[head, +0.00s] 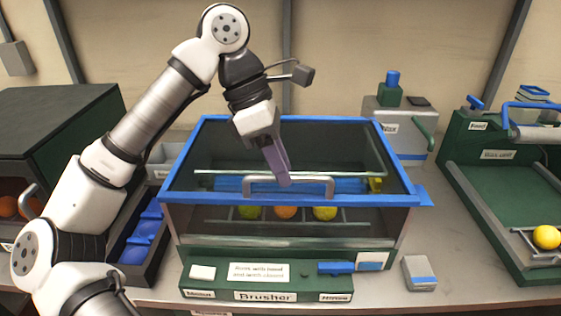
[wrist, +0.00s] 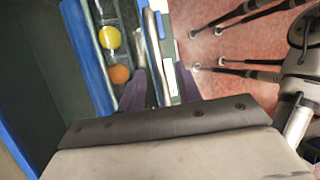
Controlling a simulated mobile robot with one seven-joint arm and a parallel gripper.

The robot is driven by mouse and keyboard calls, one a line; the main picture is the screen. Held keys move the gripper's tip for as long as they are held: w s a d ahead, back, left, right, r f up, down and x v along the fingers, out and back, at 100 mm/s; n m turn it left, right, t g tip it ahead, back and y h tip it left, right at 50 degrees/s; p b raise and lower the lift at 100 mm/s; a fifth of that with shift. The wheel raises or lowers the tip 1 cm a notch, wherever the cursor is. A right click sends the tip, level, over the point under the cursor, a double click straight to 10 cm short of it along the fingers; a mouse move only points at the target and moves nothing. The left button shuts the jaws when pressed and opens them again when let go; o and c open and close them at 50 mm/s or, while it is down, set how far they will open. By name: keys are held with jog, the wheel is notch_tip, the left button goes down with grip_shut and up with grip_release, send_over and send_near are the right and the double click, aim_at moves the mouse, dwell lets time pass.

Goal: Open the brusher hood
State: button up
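The brusher hood (head: 300,121) is a clear panel in a blue frame, lying shut over the brusher box. Its grey bar handle (head: 325,180) is at the front edge, and it also shows in the wrist view (wrist: 154,45). My gripper (head: 284,180) points down at the handle's middle in the head view. In the wrist view my gripper (wrist: 164,76) has its two purple fingers apart, with the handle near and between them. I cannot tell whether a finger touches it. The Brusher panel (head: 265,283) sits below the hood.
Several fruits, including an orange one (head: 286,212), lie inside behind the clear front. The Wax box (head: 398,125) and Wax unit (head: 500,190) stand at right. A small grey box (head: 419,272) sits at the front right.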

jog(key=shift+f, duration=0.15)
jog(key=shift+c, duration=0.4)
grip_shut()
jog(key=shift+d, duration=0.1)
